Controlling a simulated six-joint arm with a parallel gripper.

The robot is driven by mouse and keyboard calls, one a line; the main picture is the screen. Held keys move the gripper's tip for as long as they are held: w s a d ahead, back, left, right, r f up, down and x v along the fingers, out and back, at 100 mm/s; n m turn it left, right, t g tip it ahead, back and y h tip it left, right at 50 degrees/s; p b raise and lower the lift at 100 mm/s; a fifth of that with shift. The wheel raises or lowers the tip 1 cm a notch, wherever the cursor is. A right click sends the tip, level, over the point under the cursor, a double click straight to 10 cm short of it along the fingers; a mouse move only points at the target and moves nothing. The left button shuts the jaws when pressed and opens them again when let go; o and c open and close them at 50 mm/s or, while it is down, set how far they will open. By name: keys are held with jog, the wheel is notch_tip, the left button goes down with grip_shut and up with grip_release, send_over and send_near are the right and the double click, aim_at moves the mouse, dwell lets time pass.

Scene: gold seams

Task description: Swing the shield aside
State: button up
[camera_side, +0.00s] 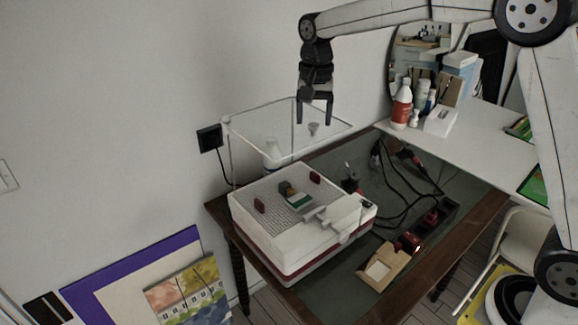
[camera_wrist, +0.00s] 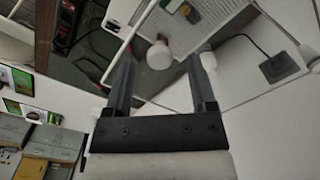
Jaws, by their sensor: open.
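The shield (camera_side: 325,136) is a clear panel with a pale rim, raised level above the white machine (camera_side: 290,240). A thin upright stands at its left corner. A small pale knob (camera_side: 313,129) sits on the panel. My gripper (camera_side: 313,122) points down, open and empty, with its fingertips just above or around the knob; I cannot tell if they touch it. In the wrist view the knob (camera_wrist: 160,55) appears between the two open fingers (camera_wrist: 160,65), with a gap on both sides.
The machine stands on a dark wooden table (camera_side: 270,266) against the white wall. An open cardboard box (camera_side: 383,267), cables (camera_side: 405,215) and a power strip (camera_side: 432,220) lie to its right. A white side table (camera_side: 465,150) holds a red-and-white bottle (camera_side: 402,105) and other containers.

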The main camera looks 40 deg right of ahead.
jog(key=shift+f, duration=0.6)
grip_shut()
dwell(1.1)
